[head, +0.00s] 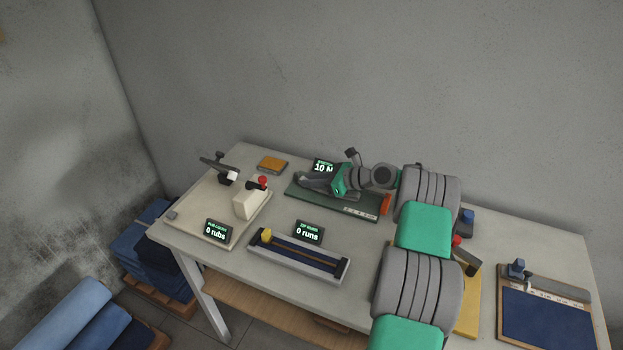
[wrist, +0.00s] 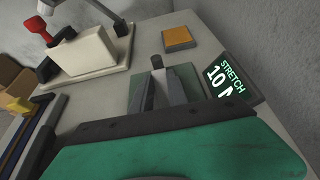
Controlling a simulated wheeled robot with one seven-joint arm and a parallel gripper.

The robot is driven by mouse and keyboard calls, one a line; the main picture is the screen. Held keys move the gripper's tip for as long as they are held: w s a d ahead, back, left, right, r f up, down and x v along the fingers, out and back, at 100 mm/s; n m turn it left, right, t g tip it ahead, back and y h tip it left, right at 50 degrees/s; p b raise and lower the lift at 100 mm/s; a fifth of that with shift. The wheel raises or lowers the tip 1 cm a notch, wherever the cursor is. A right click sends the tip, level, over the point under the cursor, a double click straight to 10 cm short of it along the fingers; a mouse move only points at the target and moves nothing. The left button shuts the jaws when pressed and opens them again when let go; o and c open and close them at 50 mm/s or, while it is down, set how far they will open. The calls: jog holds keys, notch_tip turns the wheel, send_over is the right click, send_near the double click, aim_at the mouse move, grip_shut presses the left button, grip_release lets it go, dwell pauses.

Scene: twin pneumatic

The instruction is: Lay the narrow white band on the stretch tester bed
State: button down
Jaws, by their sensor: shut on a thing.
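The stretch tester is a dark green bed (head: 360,208) with a small pale scale, an orange-red block at its right end and a display (head: 323,167) reading 10 N. Part of its bed (wrist: 187,78) and the display (wrist: 230,80) also show in the wrist view. My gripper (head: 309,181) is low over the left part of the bed; its grey fingers (wrist: 156,88) point over it in the wrist view. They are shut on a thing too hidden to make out. I cannot pick out the narrow white band in either view.
A rub tester (head: 248,203) stands at the left, with an orange block (head: 273,164) behind it. A zip rig (head: 297,262) lies in front. A clipboard with blue cloth (head: 545,320) is at the right. My arm covers the table's right middle.

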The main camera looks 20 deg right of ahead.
jog(key=c, duration=1.8)
grip_release()
jog(key=shift+f, duration=0.2)
jog(key=o, duration=0.5)
jog(key=shift+r, duration=0.15)
